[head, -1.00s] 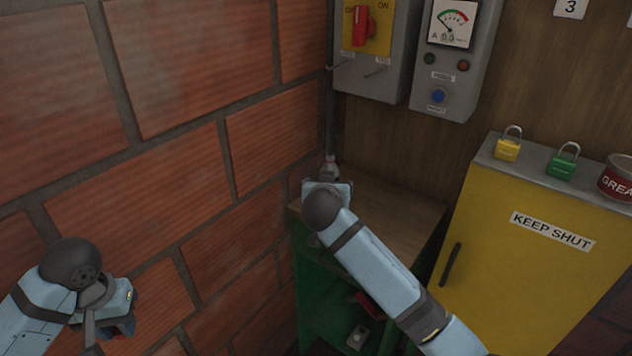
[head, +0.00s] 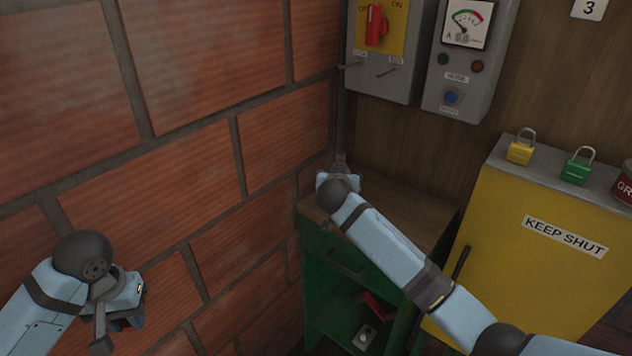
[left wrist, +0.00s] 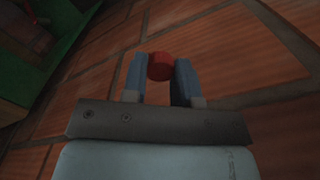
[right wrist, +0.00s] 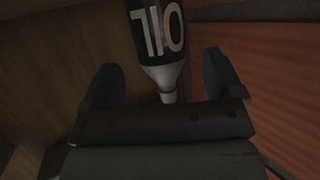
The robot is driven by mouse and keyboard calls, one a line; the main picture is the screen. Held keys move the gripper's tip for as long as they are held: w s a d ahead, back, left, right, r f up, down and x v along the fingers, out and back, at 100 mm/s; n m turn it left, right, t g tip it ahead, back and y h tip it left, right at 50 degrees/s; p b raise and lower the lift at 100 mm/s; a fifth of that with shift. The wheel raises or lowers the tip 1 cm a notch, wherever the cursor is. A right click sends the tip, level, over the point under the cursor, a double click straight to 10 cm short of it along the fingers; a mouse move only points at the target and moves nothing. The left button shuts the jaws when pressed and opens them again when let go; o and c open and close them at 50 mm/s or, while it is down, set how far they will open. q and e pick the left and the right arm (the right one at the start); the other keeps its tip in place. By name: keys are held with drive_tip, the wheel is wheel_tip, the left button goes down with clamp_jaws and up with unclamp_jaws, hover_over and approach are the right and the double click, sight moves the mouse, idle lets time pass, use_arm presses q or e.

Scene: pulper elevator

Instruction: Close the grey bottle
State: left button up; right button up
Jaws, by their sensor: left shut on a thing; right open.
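The grey bottle (right wrist: 160,55) shows in the right wrist view, dark with white OIL lettering and a pale neck pointing toward my right gripper. No cap shows on this end. My right gripper (right wrist: 167,85) is open, its fingers apart on either side of the neck and shoulder. In the head view, my right gripper (head: 338,180) is over the bench's back left corner and largely hides the bottle. My left gripper (left wrist: 160,72) is shut on a round red cap (left wrist: 160,66), well left of the bench in front of the brick wall. In the head view my left gripper (head: 125,318) hides the cap.
The wooden-topped green bench (head: 405,215) has a red item and a grey item on its lower shelf. The brick wall (head: 190,180) is close on the left. A yellow cabinet (head: 500,270) bearing padlocks stands right. A switch box (head: 380,60) and meter panel hang above.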

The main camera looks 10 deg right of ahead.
sight(341, 153)
use_arm(q)
drive_tip(key=shift+r, duration=0.1)
use_arm(e)
drive_tip(key=x, duration=0.4)
drive_tip(key=shift+w+r, duration=0.1)
drive_tip(key=shift+w, duration=0.2)
drive_tip(key=c, duration=1.2)
wheel_tip(341, 153, up, 10)
drive_tip(key=shift+r, duration=0.1)
